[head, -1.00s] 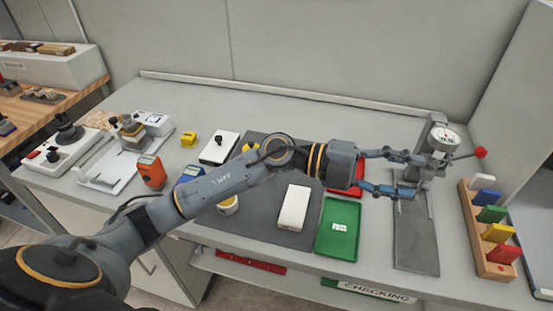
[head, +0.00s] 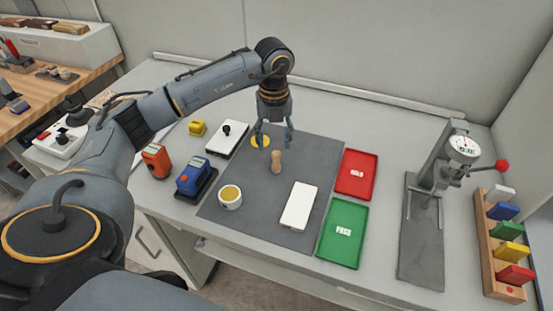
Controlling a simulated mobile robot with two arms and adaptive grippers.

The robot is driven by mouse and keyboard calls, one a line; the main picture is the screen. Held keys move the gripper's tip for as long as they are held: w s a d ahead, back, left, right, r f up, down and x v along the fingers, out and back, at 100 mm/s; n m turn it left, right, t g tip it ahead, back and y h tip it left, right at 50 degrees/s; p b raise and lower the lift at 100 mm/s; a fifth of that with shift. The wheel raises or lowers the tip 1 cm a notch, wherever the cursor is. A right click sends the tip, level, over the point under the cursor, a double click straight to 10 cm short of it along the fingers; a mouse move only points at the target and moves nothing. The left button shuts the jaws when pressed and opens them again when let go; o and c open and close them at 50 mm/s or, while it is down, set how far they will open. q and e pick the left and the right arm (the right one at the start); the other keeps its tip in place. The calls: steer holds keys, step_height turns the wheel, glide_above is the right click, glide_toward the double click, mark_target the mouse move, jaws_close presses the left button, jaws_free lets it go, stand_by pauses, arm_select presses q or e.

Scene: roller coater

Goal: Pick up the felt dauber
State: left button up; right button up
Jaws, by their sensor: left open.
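The felt dauber appears to be the small tan wooden piece (head: 276,162) standing upright on the dark grey mat (head: 250,225). My left gripper (head: 274,140) points down just behind and above it in the head view. Its fingers are apart and nothing is between them. I cannot tell exactly how high the fingertips are above the mat. My right gripper is not in view.
Red (head: 357,187) and green (head: 351,253) trays and a dial gauge stand (head: 415,245) stand to the right.

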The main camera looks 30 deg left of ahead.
mark_target(276, 153)
arm_select(q)
step_height(276, 153, down, 2)
steer(key=shift+d+f+p, duration=0.2)
steer(key=shift+f+p, duration=0.35)
step_height(276, 153, down, 4)
steer(key=shift+d+r+p, duration=0.1)
steer(key=shift+r+p, duration=0.1)
steer(key=shift+p, duration=0.5)
steer(key=shift+w+f, duration=0.1)
steer(key=shift+f, duration=0.25)
steer(key=shift+c, duration=0.5)
jaws_close()
